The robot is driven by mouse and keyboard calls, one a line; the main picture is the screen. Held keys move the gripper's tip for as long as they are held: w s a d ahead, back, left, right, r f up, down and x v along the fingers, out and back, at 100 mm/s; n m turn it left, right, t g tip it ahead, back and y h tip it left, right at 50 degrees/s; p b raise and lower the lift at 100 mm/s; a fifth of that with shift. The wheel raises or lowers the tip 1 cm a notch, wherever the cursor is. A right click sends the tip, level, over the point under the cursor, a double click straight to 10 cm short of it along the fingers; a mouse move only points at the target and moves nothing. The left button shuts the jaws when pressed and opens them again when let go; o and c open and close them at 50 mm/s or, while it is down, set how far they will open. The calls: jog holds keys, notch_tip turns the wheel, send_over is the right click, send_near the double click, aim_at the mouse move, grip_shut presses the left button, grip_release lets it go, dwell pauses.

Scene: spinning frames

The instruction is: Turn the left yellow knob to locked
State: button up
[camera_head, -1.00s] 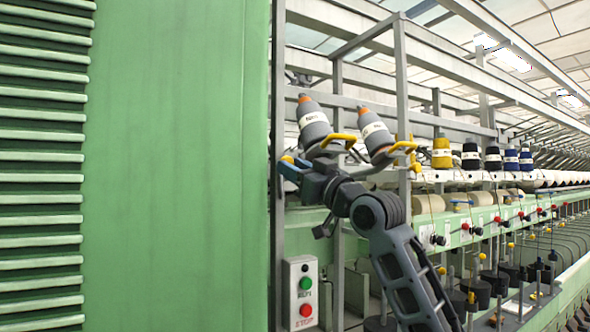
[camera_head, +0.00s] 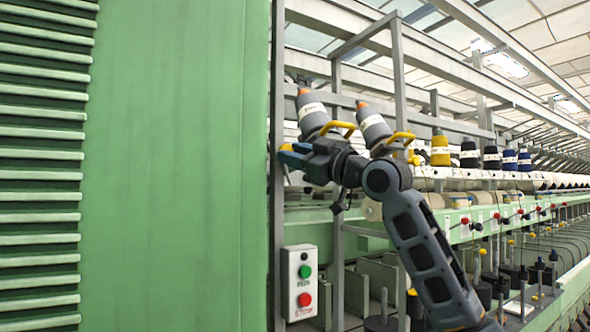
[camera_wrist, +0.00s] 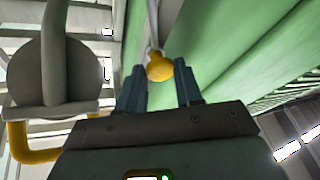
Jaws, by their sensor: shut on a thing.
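The left yellow knob shows in the wrist view (camera_wrist: 160,67) between the two blue-grey fingers of my gripper (camera_wrist: 160,84). In the head view only a small yellow bit of the knob (camera_head: 286,147) shows at the blue fingertips of my gripper (camera_head: 291,156); the rest is hidden. My gripper is shut on this knob, beside the left grey cone (camera_head: 311,117). A second yellow knob (camera_head: 414,157) seems to show near the right grey cone (camera_head: 374,130), partly hidden. I cannot read the knob's setting.
A large green cabinet (camera_head: 180,165) fills the left. Yellow handles (camera_head: 338,127) (camera_head: 400,138) stick out by the cones, close to my wrist. A box with green and red buttons (camera_head: 300,283) hangs below my gripper. Coloured spools (camera_head: 440,151) line the frame at right.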

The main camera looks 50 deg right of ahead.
jog(key=shift+r+n+g, duration=0.2)
jog(key=shift+n+g, duration=0.8)
jog(key=shift+n, duration=1.2)
jog(key=shift+r+n+g, duration=0.25)
jog(key=shift+n+g, duration=0.75)
jog(key=shift+n, duration=1.2)
jog(key=shift+r+n+g, duration=0.2)
jog(key=shift+n+g, duration=0.8)
jog(key=shift+n, duration=1.2)
jog(key=o, duration=0.7)
jog(key=shift+o, duration=0.2)
jog(key=a+b+v, duration=0.1)
jog(key=v, duration=0.6)
jog(key=shift+s+d, duration=0.35)
jog(key=shift+d, duration=0.2)
